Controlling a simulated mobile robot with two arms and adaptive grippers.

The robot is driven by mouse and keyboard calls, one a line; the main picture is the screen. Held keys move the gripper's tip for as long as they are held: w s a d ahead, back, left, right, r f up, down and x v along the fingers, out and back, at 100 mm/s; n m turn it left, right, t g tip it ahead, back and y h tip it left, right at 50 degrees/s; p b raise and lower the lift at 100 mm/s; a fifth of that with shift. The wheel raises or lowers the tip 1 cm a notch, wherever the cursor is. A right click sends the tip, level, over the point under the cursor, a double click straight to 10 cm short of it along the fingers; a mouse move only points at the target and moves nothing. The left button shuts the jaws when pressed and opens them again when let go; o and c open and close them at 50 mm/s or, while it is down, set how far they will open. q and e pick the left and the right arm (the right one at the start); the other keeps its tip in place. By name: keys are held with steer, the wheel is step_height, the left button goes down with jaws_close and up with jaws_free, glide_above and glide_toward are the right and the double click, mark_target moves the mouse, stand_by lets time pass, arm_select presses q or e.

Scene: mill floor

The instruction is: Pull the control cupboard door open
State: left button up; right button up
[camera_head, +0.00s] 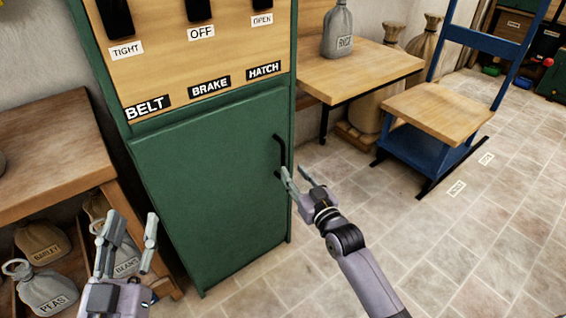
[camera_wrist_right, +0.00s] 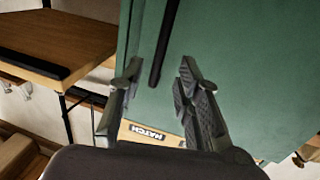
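The control cupboard (camera_head: 210,150) is green, with a wooden panel on its upper part. Its door (camera_head: 205,190) looks shut, flush with the frame as far as I can tell. A black vertical bar handle (camera_head: 279,157) is on the door's right edge. My right gripper (camera_head: 299,178) is open, close to the handle's lower end. In the right wrist view the handle (camera_wrist_right: 162,45) runs between the lines of the two open fingers (camera_wrist_right: 158,75); I cannot tell whether they touch it.
A wooden bench (camera_head: 45,150) with labelled sacks (camera_head: 45,285) below stands at the left. A wooden table (camera_head: 365,70) with a grey sack and a blue-framed stand (camera_head: 435,115) are at the right. The tiled floor (camera_head: 450,250) at the front right is clear.

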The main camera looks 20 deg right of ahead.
mark_target(284, 161)
steer(key=w, duration=0.2)
steer(key=w+b, duration=0.1)
steer(key=w, duration=0.1)
steer(key=w+a+b, duration=0.1)
steer(key=w, duration=0.2)
steer(key=shift+w+a, duration=0.1)
steer(key=shift+w, duration=0.2)
arm_select(q)
steer(key=s+r+t+h, duration=0.2)
steer(key=s+r+t, duration=0.3)
steer(key=r, duration=0.4)
steer(key=shift+s+t+h, duration=0.2)
steer(key=shift+t+h, duration=0.1)
steer(key=shift+t, duration=0.4)
steer(key=shift+a+f, duration=0.1)
arm_select(e)
steer(key=shift+c, duration=0.2)
jaws_close()
